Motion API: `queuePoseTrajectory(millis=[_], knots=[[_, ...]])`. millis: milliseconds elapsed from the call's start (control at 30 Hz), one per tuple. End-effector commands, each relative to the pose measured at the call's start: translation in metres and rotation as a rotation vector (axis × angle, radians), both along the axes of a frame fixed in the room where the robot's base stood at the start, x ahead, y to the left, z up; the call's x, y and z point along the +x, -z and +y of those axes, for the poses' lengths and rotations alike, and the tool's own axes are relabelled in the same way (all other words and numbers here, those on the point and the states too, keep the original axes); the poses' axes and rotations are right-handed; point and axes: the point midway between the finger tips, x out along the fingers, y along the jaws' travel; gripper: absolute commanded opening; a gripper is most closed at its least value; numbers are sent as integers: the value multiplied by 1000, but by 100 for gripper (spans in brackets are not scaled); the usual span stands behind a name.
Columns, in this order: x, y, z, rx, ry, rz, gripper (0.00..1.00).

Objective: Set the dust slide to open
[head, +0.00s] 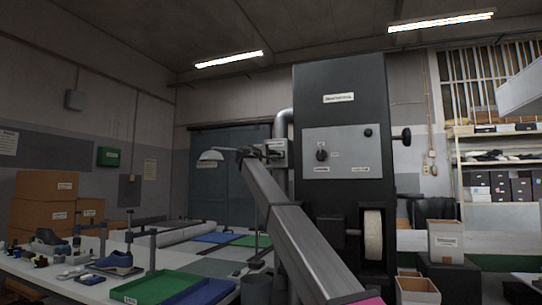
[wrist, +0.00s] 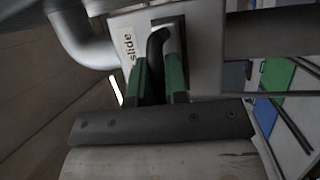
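The dust slide is a light grey plate (wrist: 206,38) with a white label (wrist: 129,48) ending in "slide". A dark curved lever (wrist: 155,46) stands at a dark slot in it. In the head view the slide's grey box (head: 276,147) sits on the duct left of the black machine. My gripper (wrist: 160,80) has its green-padded fingers at the plate, one on each side of the lever. The fingers are apart. Whether both press on the lever is unclear. In the head view my arm reaches up to the box and the fingertips are hard to make out.
The black machine (head: 340,90) has a grey control panel (head: 336,173), a side knob (head: 406,136) and a pale wheel (head: 373,235). A silver pipe (wrist: 78,38) bends close to the plate. A table with a green tray (head: 160,287) stands at the left.

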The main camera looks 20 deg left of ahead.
Motion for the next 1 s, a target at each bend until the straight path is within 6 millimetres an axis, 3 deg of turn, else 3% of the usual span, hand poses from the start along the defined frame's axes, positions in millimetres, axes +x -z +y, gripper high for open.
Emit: queuePoseTrajectory(millis=[233, 533, 833, 867, 933, 1000], knots=[[-13, 1, 1, 1, -1, 0, 0], [-72, 1, 5, 1, -1, 0, 0], [-76, 1, 6, 1, 2, 1, 0], [-76, 1, 6, 1, 2, 1, 18], [-76, 1, 5, 1, 2, 1, 39], [-76, 1, 5, 1, 2, 1, 39]])
